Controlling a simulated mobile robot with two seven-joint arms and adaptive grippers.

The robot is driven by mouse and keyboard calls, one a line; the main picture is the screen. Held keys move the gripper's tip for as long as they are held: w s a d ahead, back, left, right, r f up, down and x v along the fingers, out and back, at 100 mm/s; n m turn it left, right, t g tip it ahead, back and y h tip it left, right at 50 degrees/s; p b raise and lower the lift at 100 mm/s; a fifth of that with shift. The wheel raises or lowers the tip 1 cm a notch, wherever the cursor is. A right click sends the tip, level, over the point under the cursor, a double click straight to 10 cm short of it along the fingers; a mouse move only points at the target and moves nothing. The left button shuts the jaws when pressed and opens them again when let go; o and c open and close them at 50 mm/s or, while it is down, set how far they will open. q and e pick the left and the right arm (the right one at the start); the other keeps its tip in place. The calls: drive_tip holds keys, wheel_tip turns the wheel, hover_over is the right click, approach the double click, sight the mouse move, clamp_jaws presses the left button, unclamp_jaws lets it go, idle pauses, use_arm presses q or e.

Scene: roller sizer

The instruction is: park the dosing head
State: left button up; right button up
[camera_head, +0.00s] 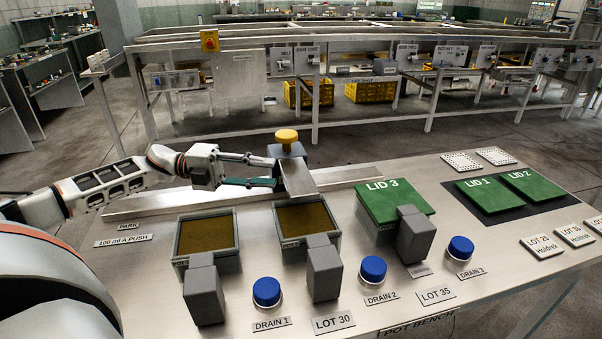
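The dosing head (291,151) is a grey block with a yellow knob (286,136) on top. It sits on the metal rail (345,181) behind the pots, and a metal spout (299,179) slopes from it towards the middle pot (308,223). My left gripper (272,173) comes in from the left with its two fingers apart and a gap between them. Its fingertips reach the left side of the head; I cannot tell whether they touch it. The PARK label (128,226) is at the rail's left end. My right gripper is not in view.
The left pot (208,238) is open and brown inside. LID 3 (392,198) covers the right pot. LID 1 (488,195) and LID 2 (532,184) lie on a dark mat. Grey blocks and blue buttons (373,268) stand in front. The rail left of the head lies beneath my arm.

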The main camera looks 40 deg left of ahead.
sight(311, 176)
use_arm(q)
drive_tip(key=shift+b+x, duration=0.4)
drive_tip(key=shift+x, duration=3.5)
drive_tip(key=shift+s+r, duration=0.1)
clamp_jaws()
